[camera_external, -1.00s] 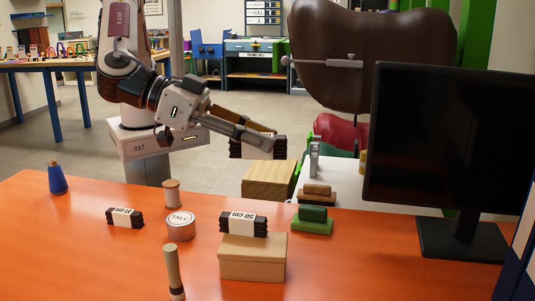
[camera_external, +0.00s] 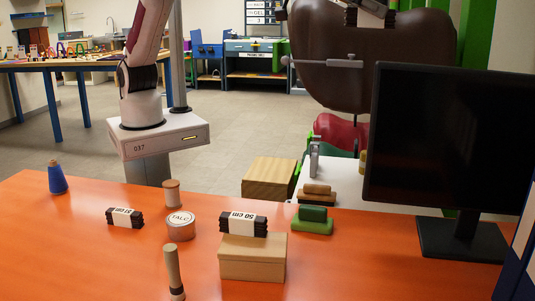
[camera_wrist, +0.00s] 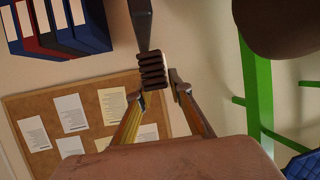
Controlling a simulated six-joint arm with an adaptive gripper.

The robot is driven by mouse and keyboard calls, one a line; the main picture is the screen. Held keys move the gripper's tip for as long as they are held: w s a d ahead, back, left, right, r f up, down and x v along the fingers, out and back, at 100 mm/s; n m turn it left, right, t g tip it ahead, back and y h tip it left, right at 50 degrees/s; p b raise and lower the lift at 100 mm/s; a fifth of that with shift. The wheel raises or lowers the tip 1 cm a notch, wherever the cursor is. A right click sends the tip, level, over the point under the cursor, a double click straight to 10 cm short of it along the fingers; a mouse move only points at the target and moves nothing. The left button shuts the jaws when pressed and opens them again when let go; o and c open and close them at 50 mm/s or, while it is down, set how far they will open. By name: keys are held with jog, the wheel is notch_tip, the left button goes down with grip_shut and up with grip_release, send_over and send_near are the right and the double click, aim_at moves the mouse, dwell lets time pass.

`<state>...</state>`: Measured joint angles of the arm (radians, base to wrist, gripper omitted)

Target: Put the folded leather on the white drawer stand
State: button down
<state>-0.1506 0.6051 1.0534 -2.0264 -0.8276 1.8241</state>
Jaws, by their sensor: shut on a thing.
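The folded leather in my grip is a dark brown stack of folds; it shows in the wrist view (camera_wrist: 152,72) between the two fingers. My gripper (camera_wrist: 156,86) is shut on it. In the external view, the banded leather (camera_external: 371,8) shows at the top edge, high in front of the brown saddle; most of my gripper there is cut off by the frame. A white top (camera_external: 345,178) behind the orange table may be the white drawer stand; its front is hidden by the table and monitor.
Two more banded leather bundles are on the orange table (camera_external: 80,260): one lies flat (camera_external: 125,217), one sits on a tan box (camera_external: 252,265). The black monitor (camera_external: 440,140) stands at right.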

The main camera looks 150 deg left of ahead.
jog(key=s+a+r, duration=0.3)
jog(key=a, duration=0.5)
jog(key=s+a+f+n+g+y, duration=0.1)
jog(key=s+a+f+n+g, duration=0.15)
jog(key=a+f, duration=0.45)
jog(key=s+a+f+n+g, duration=0.2)
jog(key=s+a+f, duration=0.4)
jog(key=f, duration=0.8)
jog(key=s+a+f+n+g+y, duration=0.1)
jog(key=s+a+f+n+g, duration=0.15)
jog(key=s+a+f, duration=0.8)
jog(key=s+a+f+n+g, duration=0.2)
jog(key=s+f+g, duration=0.1)
jog(key=f, duration=1.5)
jog(key=s+a+f+n+g, duration=0.1)
jog(key=s+a+f, duration=0.1)
jog(key=s, duration=0.5)
jog(key=s+a+f+g, duration=0.1)
jog(key=s+a, duration=0.4)
jog(key=s, duration=0.2)
jog(key=s+a+f+n+g, duration=0.1)
jog(key=s+a+f, duration=0.1)
jog(key=s, duration=0.5)
jog(key=shift+a+f+n+h, duration=0.3)
jog(key=shift+a+f, duration=0.05)
jog(key=shift+a, duration=0.5)
jog(key=shift+f, duration=0.1)
